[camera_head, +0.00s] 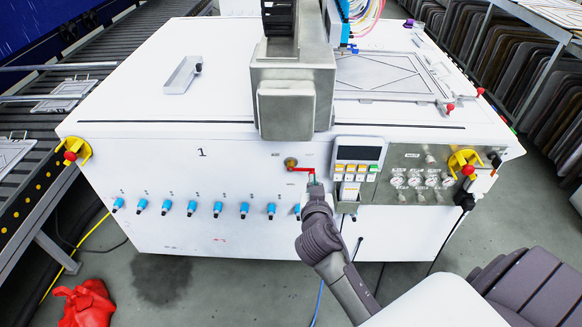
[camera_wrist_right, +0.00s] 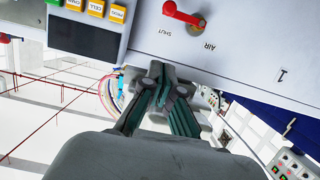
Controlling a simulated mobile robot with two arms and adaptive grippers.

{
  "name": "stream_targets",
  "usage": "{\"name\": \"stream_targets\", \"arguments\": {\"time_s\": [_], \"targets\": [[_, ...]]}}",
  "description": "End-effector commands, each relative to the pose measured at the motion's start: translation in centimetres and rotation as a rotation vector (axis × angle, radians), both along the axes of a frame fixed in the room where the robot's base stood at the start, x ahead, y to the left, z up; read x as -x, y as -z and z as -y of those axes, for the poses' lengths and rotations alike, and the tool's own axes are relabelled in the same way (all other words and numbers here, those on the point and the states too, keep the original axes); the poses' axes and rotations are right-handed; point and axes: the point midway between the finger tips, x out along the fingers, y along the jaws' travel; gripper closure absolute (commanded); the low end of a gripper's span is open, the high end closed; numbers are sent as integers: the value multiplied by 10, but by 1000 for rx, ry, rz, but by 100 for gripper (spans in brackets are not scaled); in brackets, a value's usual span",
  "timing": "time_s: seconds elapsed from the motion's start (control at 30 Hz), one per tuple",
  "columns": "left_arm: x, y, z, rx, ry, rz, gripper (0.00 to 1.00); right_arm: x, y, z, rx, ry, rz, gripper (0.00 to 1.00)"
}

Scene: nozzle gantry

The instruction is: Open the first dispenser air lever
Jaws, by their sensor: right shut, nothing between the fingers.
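The air lever (camera_head: 301,169) is a small red handle on a brass valve (camera_head: 290,162) on the machine's white front panel. It points right from its pivot in the head view. In the wrist view the red lever (camera_wrist_right: 180,14) lies at the top, near printed SHUT and AIR labels. My right gripper (camera_head: 313,180) is just below the lever's free end in the head view. Its fingers (camera_wrist_right: 158,72) are shut and empty, with a visible gap to the lever in the wrist view. My left gripper is not in view.
A control box with display (camera_head: 358,152) and buttons sits just right of the lever, beside a gauge panel (camera_head: 418,178). Several blue fittings (camera_head: 218,209) line the lower front. A grey metal block (camera_head: 287,110) overhangs above. A red crumpled thing (camera_head: 86,303) lies on the floor.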

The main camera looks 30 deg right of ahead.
Motion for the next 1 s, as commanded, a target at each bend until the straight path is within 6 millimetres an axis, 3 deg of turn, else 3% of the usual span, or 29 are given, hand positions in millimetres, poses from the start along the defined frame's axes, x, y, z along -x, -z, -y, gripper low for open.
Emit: {"name": "stream_targets", "arguments": {"time_s": [0.47,0.93,1.0], "targets": [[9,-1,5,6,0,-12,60,-7,-1,5,2,2,5,100],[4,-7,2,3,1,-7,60,-83,21,52,4,4,5,100],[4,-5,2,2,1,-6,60,-83,37,52,1,4,-2,100]]}}
